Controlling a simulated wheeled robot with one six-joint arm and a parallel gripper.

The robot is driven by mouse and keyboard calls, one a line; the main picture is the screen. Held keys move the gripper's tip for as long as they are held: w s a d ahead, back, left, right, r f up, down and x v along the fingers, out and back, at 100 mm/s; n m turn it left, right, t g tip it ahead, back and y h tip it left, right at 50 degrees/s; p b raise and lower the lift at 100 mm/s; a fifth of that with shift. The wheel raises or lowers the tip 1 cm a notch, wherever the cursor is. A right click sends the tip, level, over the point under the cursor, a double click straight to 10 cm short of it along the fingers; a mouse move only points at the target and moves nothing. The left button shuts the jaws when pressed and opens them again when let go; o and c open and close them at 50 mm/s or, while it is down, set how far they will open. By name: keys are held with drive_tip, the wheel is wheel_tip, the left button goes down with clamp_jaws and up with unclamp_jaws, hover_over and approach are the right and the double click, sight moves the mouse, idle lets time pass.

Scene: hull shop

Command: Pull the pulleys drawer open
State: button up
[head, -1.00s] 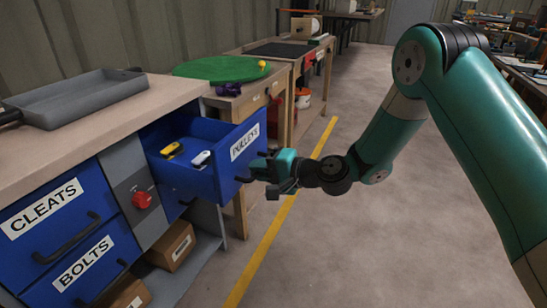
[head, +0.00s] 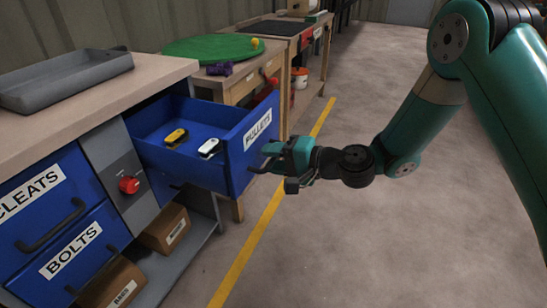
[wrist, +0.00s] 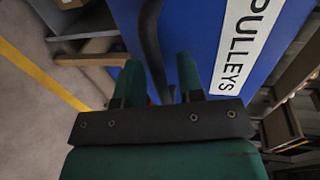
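The blue pulleys drawer (head: 215,175), labelled PULLEYS (head: 257,131), stands well out of its cabinet. Inside it lie a yellow and black pulley (head: 176,137) and a white one (head: 209,147). Its label also shows in the wrist view (wrist: 243,42). My gripper (head: 272,157) is at the drawer front. In the wrist view, the dark drawer handle (wrist: 150,35) runs between the two green fingers of my gripper (wrist: 159,75). The fingers appear shut on the handle; the contact itself is partly hidden.
CLEATS (head: 30,195) and BOLTS (head: 80,247) drawers are shut at left, beside a red knob (head: 129,185). Cardboard boxes (head: 165,230) sit on the low shelf. A grey tray (head: 65,82) lies on the worktop. The floor (head: 360,240) at right is clear.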

drive_tip(key=shift+s, duration=0.1)
idle(0.3)
drive_tip(key=p+v, duration=0.2)
drive_tip(key=v, duration=1.5)
drive_tip(key=shift+d, duration=0.15)
drive_tip(key=shift+r, duration=0.1)
drive_tip(key=s+a+r+n+g+h, duration=0.2)
drive_tip(key=s+a+r+n+g, duration=0.1)
drive_tip(key=s+n+g, duration=0.15)
drive_tip(key=s+a+r+n+g+h, duration=0.2)
drive_tip(key=s+a+r+n+g, duration=0.1)
drive_tip(key=s+n, duration=0.15)
drive_tip(key=s+d+r+n+h, duration=0.2)
drive_tip(key=s+r+h, duration=0.1)
drive_tip(key=s, duration=0.2)
drive_tip(key=s+d+r+n+h, duration=0.1)
drive_tip(key=s+d+r+h, duration=0.15)
drive_tip(key=s, duration=0.25)
wheel_tip(320, 180, up, 31)
drive_tip(key=p, duration=3.1)
drive_tip(key=shift+s+d+t, duration=0.25)
drive_tip(key=shift+s+t, duration=0.1)
drive_tip(key=shift+t, duration=0.1)
